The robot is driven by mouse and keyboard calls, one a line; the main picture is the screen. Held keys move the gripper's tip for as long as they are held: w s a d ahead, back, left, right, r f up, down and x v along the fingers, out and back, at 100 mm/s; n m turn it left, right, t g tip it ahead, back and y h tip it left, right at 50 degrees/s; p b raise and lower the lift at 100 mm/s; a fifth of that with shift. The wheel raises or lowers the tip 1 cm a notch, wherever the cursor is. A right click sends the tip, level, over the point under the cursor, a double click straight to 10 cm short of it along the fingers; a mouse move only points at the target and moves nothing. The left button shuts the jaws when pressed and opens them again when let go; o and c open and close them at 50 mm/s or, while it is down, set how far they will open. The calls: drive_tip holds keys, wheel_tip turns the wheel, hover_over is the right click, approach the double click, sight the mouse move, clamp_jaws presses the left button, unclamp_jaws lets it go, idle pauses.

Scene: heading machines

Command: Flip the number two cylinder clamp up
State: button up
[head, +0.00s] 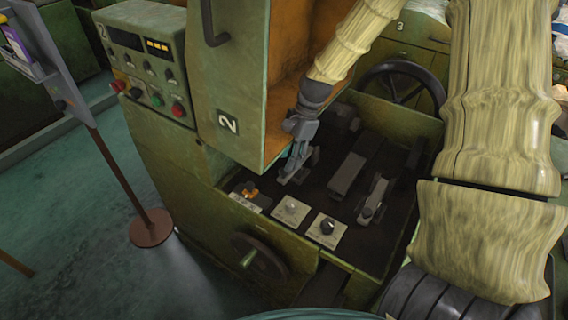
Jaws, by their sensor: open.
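A green heading machine marked 2 (228,122) has a dark recessed bay in the head view. Several grey lever-like metal parts sit in the bay. One grey lever (373,202) stands tilted at the right, and a long grey block (347,172) lies left of it. My gripper (299,148) is open and points down into the left of the bay, over a small grey part (291,174). Whether they touch is hidden. No label shows which of these parts is the number two cylinder clamp.
Small plates with knobs (328,229) line the bay's front edge. A handwheel (259,257) is on the front, and another wheel (405,82) stands behind. The raised cover (222,70) is close to my arm. A control box (148,66) is at the left.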

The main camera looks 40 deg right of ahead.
drive_tip(key=shift+s+a+f, duration=0.4)
drive_tip(key=shift+s+f, duration=0.3)
drive_tip(key=shift+f, duration=0.05)
drive_tip(key=shift+w+a+f, duration=0.25)
drive_tip(key=shift+w+f, duration=0.15)
drive_tip(key=shift+f, duration=0.25)
drive_tip(key=shift+s+r, duration=0.15)
drive_tip(key=shift+s, duration=0.1)
drive_tip(key=shift+w, duration=0.1)
clamp_jaws()
